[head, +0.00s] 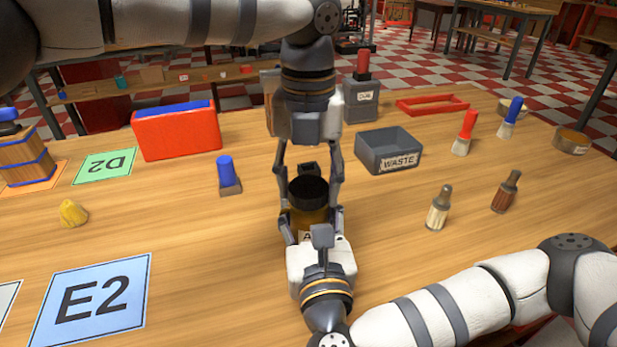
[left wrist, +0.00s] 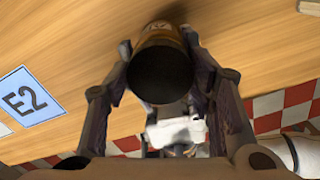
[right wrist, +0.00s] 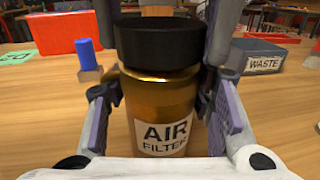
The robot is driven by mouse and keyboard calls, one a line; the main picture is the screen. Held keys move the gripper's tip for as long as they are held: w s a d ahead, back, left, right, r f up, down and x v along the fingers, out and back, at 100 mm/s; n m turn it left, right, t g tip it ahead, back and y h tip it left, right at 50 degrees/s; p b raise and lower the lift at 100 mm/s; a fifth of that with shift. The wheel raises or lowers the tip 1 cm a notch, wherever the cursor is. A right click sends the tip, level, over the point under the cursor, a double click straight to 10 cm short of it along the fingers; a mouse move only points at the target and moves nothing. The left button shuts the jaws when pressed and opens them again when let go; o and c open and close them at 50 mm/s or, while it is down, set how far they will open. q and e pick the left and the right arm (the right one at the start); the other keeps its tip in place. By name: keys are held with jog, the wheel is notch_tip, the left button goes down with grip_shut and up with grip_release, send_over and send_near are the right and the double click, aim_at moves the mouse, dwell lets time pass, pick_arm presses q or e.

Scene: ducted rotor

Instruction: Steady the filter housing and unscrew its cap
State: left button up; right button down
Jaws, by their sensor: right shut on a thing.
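The filter housing (head: 308,218) is an amber-brown cylinder standing upright on the wooden table. Its label reads AIR FILTER in the right wrist view (right wrist: 165,110). Its wide black cap (head: 308,191) sits on top, and the cap's dark top faces the left wrist view (left wrist: 160,75). My right gripper (head: 312,222) reaches in from the front, shut on the housing body below the cap. My left gripper (head: 309,185) comes down from above, its fingers open on either side of the cap. Any small gap between fingers and cap is hard to see.
A grey WASTE bin (head: 388,152) stands right of the housing. A blue-topped piece (head: 227,175) and a red box (head: 178,133) are to the left. The E2 card (head: 90,300) lies front left; bare table surrounds the housing.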

pick_arm(q)
jog(key=shift+c, duration=1.3)
jog(key=n, duration=0.5)
jog(key=shift+r, duration=0.1)
jog(key=n, duration=1.7)
jog(key=shift+n, duration=0.3)
jog(key=n, duration=0.4)
jog(key=shift+n, duration=0.4)
jog(key=n, duration=1.1)
jog(key=shift+n, duration=0.4)
jog(key=n, duration=0.4)
